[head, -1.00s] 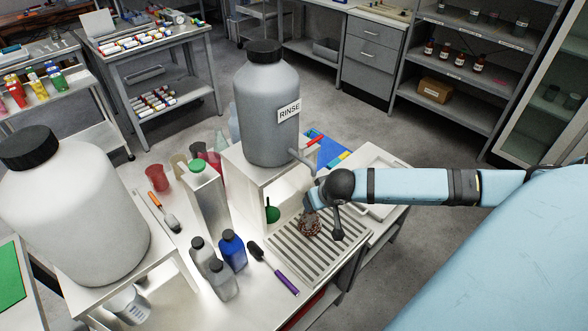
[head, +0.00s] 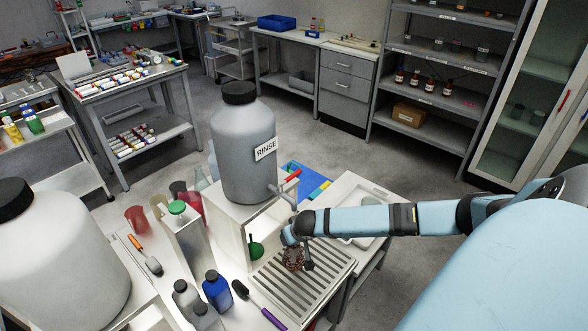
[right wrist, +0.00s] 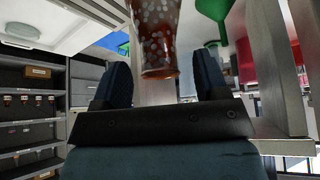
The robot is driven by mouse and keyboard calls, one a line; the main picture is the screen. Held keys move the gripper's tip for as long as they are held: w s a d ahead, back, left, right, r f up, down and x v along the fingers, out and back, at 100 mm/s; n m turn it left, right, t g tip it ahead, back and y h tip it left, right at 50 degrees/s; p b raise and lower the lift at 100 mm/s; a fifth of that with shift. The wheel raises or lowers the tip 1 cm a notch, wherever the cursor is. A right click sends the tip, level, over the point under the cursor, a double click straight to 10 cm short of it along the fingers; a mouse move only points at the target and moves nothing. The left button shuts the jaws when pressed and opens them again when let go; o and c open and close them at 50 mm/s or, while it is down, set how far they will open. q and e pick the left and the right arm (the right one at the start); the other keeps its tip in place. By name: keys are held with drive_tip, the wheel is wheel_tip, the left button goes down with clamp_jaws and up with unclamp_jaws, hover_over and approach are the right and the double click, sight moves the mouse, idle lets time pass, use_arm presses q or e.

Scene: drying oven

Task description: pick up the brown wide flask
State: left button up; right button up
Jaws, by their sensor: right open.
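The brown wide flask (head: 292,260) stands on the slatted grate under the grey RINSE bottle, partly hidden by my right gripper in the head view. In the right wrist view the flask (right wrist: 157,38) is translucent red-brown with pale speckles, and its upper part is cut off by the frame. My right gripper (right wrist: 161,80) is open, with its two dark fingers apart on either side of the flask's line. The flask appears just beyond the fingertips or between them; I cannot tell how deep. In the head view the right gripper (head: 301,248) is right beside the flask. My left gripper is not in view.
The grey RINSE bottle (head: 243,150) stands on a white stand behind the grate (head: 300,285). A green funnel (head: 256,249) is close to the flask's left. A white tray (head: 350,200) is behind.

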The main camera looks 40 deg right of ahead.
drive_tip(key=shift+w+f, duration=0.3)
drive_tip(key=shift+f, duration=0.3)
clamp_jaws()
drive_tip(key=shift+d, duration=0.1)
drive_tip(key=shift+r, duration=0.15)
